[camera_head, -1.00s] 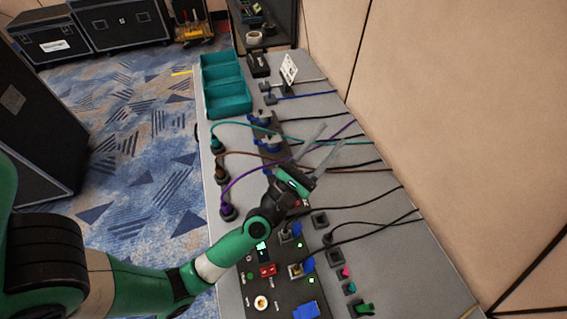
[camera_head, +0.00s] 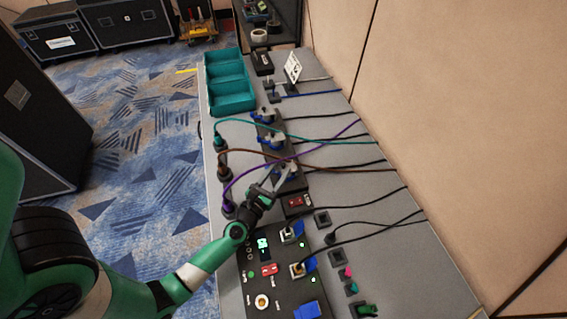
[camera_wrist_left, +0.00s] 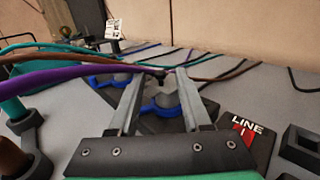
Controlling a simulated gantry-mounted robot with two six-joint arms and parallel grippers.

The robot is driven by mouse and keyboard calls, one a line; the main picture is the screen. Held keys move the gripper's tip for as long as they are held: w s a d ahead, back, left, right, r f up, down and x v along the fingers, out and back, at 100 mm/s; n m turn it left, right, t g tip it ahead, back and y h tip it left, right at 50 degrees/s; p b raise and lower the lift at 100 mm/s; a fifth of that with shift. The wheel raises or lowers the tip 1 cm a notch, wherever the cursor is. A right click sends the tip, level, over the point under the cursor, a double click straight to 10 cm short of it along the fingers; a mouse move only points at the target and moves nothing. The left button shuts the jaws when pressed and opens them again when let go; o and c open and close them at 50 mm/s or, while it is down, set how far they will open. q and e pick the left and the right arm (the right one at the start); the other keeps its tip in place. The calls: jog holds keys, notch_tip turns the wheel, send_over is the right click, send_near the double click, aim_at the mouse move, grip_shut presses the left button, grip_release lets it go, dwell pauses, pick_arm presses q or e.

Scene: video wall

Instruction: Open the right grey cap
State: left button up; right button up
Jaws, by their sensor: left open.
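Several grey caps with blue rings stand in a row on a dark strip. The nearest grey cap (camera_wrist_left: 166,92) lies between and beyond my left fingers in the left wrist view; a dark cable end shows at its top. In the head view my left gripper (camera_head: 284,176) partly covers this cap. Another grey cap (camera_head: 271,138) stands behind it, and the far one (camera_head: 266,115) beyond that. My left gripper also shows in the left wrist view (camera_wrist_left: 161,76), fingers apart, with no clear contact visible. My right gripper is not in view.
Purple (camera_head: 262,160), brown and teal cables arch over the strip close to my left gripper. A red LINE block (camera_wrist_left: 245,130) sits at right in the wrist view. A switch panel (camera_head: 258,285) is nearer, and teal bins (camera_head: 232,104) stand at the far end.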

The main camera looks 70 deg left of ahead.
aim_at(282, 166)
pick_arm(q)
jog(key=x, duration=0.3)
jog(key=shift+w+a, duration=0.15)
jog(key=shift+a, duration=0.05)
grip_shut()
